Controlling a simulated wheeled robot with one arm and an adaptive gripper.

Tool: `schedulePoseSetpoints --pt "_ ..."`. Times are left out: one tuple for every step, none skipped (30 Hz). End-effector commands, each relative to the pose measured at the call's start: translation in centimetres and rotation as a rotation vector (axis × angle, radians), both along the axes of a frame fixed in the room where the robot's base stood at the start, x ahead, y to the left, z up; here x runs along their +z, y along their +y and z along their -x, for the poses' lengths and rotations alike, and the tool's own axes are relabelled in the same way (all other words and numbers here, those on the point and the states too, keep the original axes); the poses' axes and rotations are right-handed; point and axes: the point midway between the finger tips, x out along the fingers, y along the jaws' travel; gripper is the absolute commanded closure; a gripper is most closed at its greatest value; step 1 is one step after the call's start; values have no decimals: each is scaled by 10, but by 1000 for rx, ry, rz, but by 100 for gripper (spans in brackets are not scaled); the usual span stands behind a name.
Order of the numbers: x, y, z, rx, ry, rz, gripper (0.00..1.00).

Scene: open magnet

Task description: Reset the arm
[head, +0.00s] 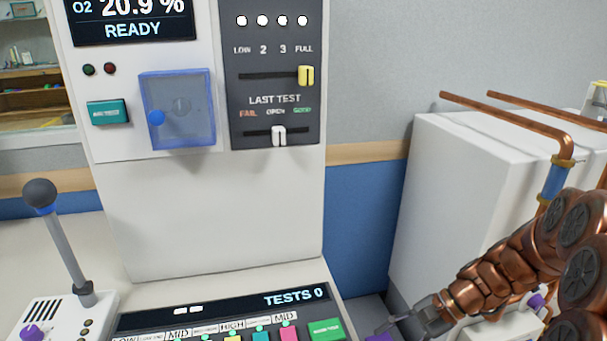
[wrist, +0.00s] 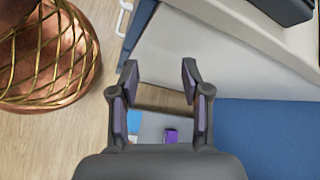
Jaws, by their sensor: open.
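My copper-coloured arm comes in from the right side of the head view. My gripper (wrist: 160,78) shows in the wrist view with its two purple-padded fingers spread apart and nothing between them. In the head view the gripper (head: 400,335) is low at the right of the desk panel and partly cut off by the bottom edge. Beyond the fingers, the wrist view shows a grey surface with a small purple block (wrist: 171,136) and a blue patch (wrist: 134,121). I cannot tell how far below the fingers these lie.
A white console (head: 220,210) bears a blue clear cover (head: 178,110), sliders and a READY display. A lever (head: 65,240) stands at left. A white cabinet (head: 450,190) with copper pipes (head: 510,125) stands close to my arm. A copper basket-like vessel (wrist: 45,60) is at the wrist view's left.

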Motion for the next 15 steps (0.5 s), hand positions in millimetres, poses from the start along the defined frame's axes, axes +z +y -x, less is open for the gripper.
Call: schedulePoseSetpoints --pt "23 8 9 47 -15 26 53" --pt "31 11 15 75 -23 42 53" --pt "42 16 23 110 -33 63 53" --pt "49 19 30 138 -39 78 53" --pt "56 22 36 164 -45 93 53" --pt "66 25 44 199 -54 113 53" --pt "74 28 50 225 -63 129 53" --pt "81 30 55 249 -71 145 53" --pt "90 32 63 284 -81 166 53" --pt "98 34 69 309 -89 181 53" --pt "105 35 75 334 -98 198 53" --pt "114 37 84 367 -107 218 53" --pt "120 38 90 393 -114 234 53" --pt "127 39 96 417 -121 250 53" --pt "136 39 105 449 -131 272 53"
